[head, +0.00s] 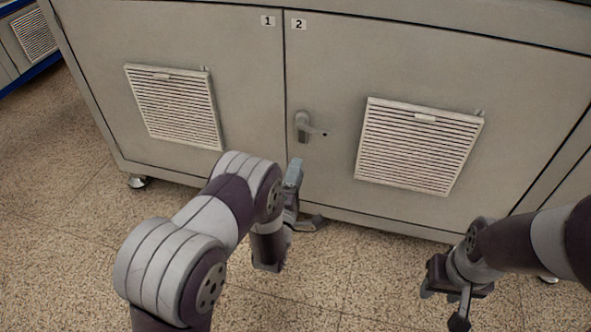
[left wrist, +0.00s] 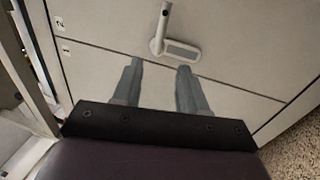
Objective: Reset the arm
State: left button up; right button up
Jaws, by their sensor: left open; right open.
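My left arm comes in from the lower left in the head view, and its gripper (head: 302,200) is in front of the grey cabinet, below the door handle (head: 303,126). In the left wrist view the two fingers of my left gripper (left wrist: 158,85) are apart with nothing between them. The handle (left wrist: 160,38) shows beyond the fingertips, apart from them. My right gripper (head: 445,300) is at the lower right of the head view, over the floor in front of the cabinet. It is open and holds nothing that I can see.
The grey cabinet (head: 250,60) has two doors labelled 1 and 2, each with a white vent (head: 418,145). Both doors look shut. It stands on casters (head: 139,182). Another cabinet (head: 22,45) is at the far left. The speckled floor (head: 60,220) is clear at the left.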

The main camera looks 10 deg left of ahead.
dwell(0.4)
pick_arm(q)
jog(key=s+f+m+g+p, duration=0.1)
jog(key=s+f+m+g, duration=0.7)
jog(key=f+m+g, duration=0.45)
jog(key=s+a+r+m+g+p, duration=0.35)
jog(key=s+r+m+g, duration=0.35)
jog(key=s+r, duration=0.95)
notch_tip(320, 180, up, 42)
jog(key=w+n+p, duration=0.1)
jog(key=p, duration=3.7)
jog(key=shift+a+f+t+y+p, duration=0.2)
jog(key=shift+t+y+p, duration=0.15)
jog(key=shift+y, duration=0.05)
